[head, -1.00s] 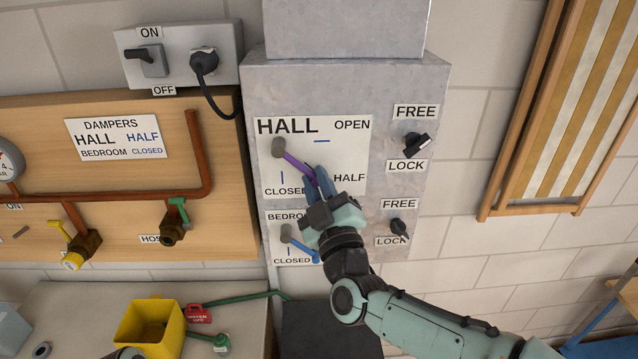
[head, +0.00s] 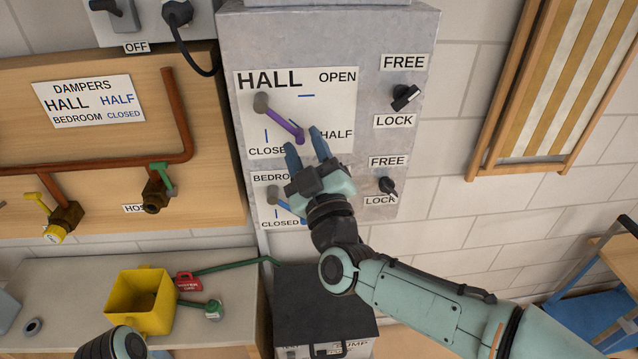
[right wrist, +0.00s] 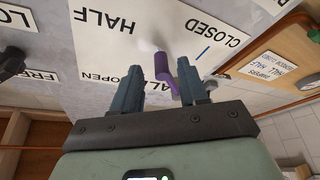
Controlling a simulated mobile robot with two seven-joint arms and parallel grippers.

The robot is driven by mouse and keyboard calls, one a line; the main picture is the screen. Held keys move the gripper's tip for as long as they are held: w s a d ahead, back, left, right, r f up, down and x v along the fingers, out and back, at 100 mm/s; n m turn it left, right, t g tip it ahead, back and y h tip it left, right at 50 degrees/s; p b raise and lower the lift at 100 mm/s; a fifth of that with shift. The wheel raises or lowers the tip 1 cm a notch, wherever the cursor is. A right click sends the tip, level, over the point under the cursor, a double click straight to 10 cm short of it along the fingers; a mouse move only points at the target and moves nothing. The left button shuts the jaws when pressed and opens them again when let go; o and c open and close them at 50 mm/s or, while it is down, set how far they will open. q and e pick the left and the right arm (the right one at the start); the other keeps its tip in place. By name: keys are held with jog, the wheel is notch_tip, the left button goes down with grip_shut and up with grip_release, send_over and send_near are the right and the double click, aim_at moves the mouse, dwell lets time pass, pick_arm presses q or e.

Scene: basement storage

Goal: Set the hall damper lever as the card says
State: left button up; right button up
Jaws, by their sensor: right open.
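The card (head: 88,101) on the wooden board reads DAMPERS, HALL HALF, BEDROOM CLOSED. The purple hall lever (head: 282,118) is on the grey cabinet's HALL plate (head: 250,124). It slants down and right from its pivot, pointing towards the HALF label. In the right wrist view the lever (right wrist: 163,68) shows between and beyond the two open fingers (right wrist: 158,88); contact cannot be told. The hall FREE/LOCK knob (head: 405,97) is black and sits slanted. My left gripper is out of view.
The blue bedroom lever (head: 285,204) is close below my right gripper, partly hidden by it. A second FREE/LOCK knob (head: 388,187) is to its right. A yellow bucket (head: 130,308) stands on the bench at lower left.

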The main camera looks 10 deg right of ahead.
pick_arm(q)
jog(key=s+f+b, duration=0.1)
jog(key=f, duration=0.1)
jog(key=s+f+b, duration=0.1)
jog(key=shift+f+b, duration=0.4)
pick_arm(e)
jog(key=v, duration=1.1)
jog(key=shift+s, duration=0.35)
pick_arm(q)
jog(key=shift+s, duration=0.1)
